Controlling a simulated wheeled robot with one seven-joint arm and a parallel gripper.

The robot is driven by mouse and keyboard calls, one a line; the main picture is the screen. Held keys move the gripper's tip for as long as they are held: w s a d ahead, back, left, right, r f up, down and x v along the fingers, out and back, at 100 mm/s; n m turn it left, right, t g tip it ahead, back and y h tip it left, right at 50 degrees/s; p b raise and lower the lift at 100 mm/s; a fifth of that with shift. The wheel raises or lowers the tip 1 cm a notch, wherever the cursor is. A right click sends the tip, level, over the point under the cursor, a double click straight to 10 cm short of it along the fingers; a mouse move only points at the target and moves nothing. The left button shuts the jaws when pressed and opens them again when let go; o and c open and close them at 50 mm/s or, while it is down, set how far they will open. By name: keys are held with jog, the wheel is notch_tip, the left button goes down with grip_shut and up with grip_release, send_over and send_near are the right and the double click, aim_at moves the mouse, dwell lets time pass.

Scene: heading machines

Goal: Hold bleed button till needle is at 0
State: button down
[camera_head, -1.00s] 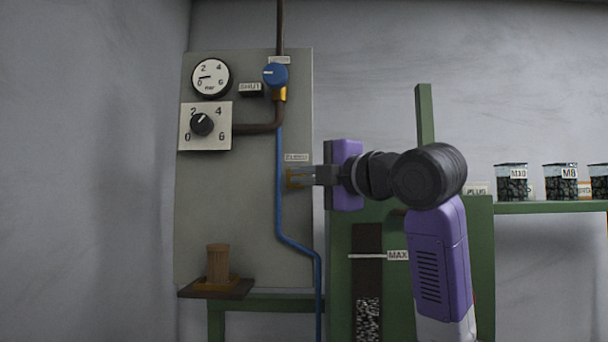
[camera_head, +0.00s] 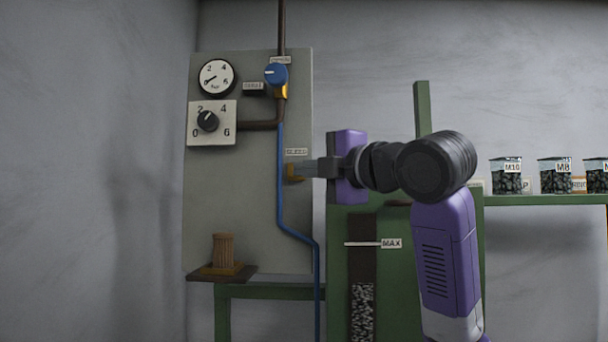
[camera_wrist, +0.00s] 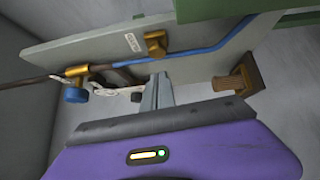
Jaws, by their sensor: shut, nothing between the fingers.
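The pressure gauge (camera_head: 216,77) is a white round dial at the upper left of the panel; its needle points down-left, at or close to 0. The brass bleed button (camera_head: 293,172) sits on the panel's right side below the BLEED label (camera_head: 296,152). My gripper (camera_head: 304,170) is shut and empty, its tips right beside the button in the head view. In the wrist view, the button (camera_wrist: 155,44) shows beyond the fingertips (camera_wrist: 160,76), with a small gap between them in the picture.
A blue valve knob (camera_head: 276,74) and a black selector knob (camera_head: 207,121) are on the panel (camera_head: 240,200). A blue pipe (camera_head: 281,210) runs down past the button. A wooden peg (camera_head: 223,249) stands on a shelf below. Jars (camera_head: 507,176) stand at right.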

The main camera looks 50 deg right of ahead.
jog(key=s+a+b, duration=0.1)
jog(key=s+b, duration=0.1)
jog(key=s, duration=0.6)
jog(key=shift+a, duration=0.4)
